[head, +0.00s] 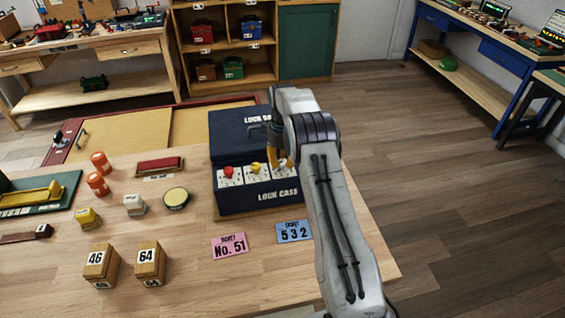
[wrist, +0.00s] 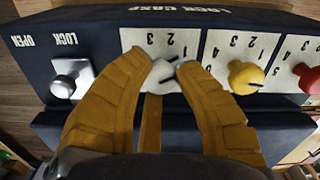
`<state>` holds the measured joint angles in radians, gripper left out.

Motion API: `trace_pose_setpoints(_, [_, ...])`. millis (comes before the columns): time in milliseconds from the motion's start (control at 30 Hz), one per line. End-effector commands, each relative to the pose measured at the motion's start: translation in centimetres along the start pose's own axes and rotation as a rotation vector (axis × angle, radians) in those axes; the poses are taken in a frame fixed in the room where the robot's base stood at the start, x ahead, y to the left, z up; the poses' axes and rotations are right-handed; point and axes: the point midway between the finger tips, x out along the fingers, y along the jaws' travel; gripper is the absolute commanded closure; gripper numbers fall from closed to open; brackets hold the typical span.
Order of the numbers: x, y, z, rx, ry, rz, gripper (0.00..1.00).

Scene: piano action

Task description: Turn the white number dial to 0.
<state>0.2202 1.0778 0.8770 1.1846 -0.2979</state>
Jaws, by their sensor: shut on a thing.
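The dark blue lock case (head: 240,203) stands on the table with its lid raised. The white dial (wrist: 163,76) shows in the wrist view on a white number plate, printed upside down there, with 1, 2 and 3 readable. The tips of my gripper (wrist: 165,68) are shut on the white dial, one on each side. A dark mark shows on the dial, but I cannot tell which number it points at. In the head view my gripper (head: 286,163) hides the white dial. The yellow dial (wrist: 246,76) and red dial (wrist: 308,78) are beside it.
A silver knob (wrist: 71,78) marked OPEN and LOCK is on the other side of the white dial. A pink ticket (head: 230,246) reads No. 51 and a blue ticket (head: 294,231) reads 532. Wooden blocks (head: 150,263) stand at the front left.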

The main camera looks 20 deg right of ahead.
Motion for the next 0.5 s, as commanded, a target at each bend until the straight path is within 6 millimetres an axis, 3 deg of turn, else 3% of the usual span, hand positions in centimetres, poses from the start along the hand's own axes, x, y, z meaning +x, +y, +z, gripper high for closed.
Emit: trace_pose_setpoints(500, [0.41,-0.07,0.25,0.455,-0.011,-0.001,1.0])
